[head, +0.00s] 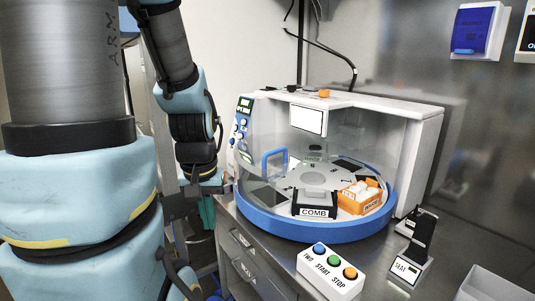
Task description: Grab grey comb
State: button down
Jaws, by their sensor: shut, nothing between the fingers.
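A black holder labelled COMB (314,211) stands on the round turntable inside the clear-fronted machine. A grey piece (313,193) shows at its top; I cannot tell whether this is the whole comb. My gripper (207,188) is at the low end of my arm, left of the machine and apart from the holder. It is shut and empty; its fingers are small and hard to make out.
The machine's clear cover (270,135) has a blue handle (274,161). An orange holder (360,196) stands right of the comb holder. A button box (329,272) and a black stand (420,237) are in front. A pale bin (492,285) is at lower right.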

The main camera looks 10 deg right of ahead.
aim_at(310, 196)
jog(key=i+j+z, duration=0.35)
jog(key=j+z, duration=0.2)
jog(key=j, duration=0.2)
jog(key=i+j+z, duration=0.1)
jog(key=j+z, duration=0.15)
jog(key=j, duration=0.2)
jog(key=j+z, duration=0.25)
jog(key=j, duration=0.15)
jog(key=i+j, duration=0.2)
jog(key=i, duration=0.3)
